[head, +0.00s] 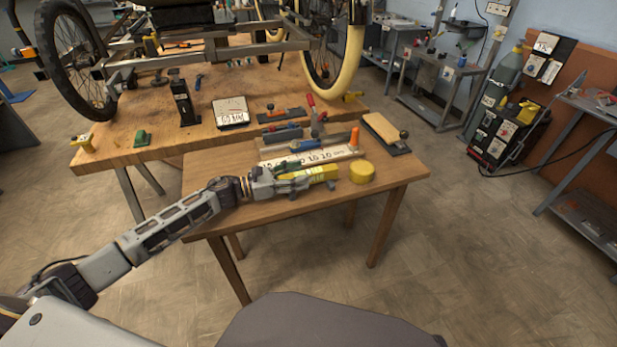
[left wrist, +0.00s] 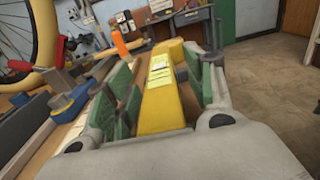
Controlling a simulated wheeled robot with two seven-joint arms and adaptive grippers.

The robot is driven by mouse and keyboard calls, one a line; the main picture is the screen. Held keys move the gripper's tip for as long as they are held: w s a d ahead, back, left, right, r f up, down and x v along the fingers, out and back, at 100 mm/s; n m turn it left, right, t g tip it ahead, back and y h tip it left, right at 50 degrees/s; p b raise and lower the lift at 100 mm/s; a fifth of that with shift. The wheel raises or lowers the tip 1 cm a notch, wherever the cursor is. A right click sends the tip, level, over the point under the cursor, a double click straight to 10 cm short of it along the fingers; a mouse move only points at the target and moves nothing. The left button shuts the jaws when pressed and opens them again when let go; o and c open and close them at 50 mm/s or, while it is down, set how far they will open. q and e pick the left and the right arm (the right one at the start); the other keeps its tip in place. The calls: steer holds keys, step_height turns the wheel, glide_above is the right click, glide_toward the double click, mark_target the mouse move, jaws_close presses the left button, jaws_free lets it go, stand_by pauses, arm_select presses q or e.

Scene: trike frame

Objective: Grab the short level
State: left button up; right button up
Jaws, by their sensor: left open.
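The short level (head: 322,173) is a yellow bar with a pale label, lying near the front of the small wooden table. It also shows in the left wrist view (left wrist: 160,95), running lengthwise between the green-padded fingers. My left gripper (head: 296,180) reaches in from the left, low over the table, with its fingers on either side of the level's near part. The jaws are open, with a gap visible on the right side of the level in the left wrist view. My right gripper is not in view.
A round yellow roll (head: 362,173) sits just right of the level. Behind it are a white marked strip (head: 310,158), an orange-tipped tool (head: 354,137) and a wooden block tool (head: 383,128). The larger workbench (head: 110,155) with the trike frame stands behind. The table's front right is clear.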

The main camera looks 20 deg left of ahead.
arm_select(q)
steer(key=shift+w+d, duration=0.15)
stand_by(0.4)
jaws_close()
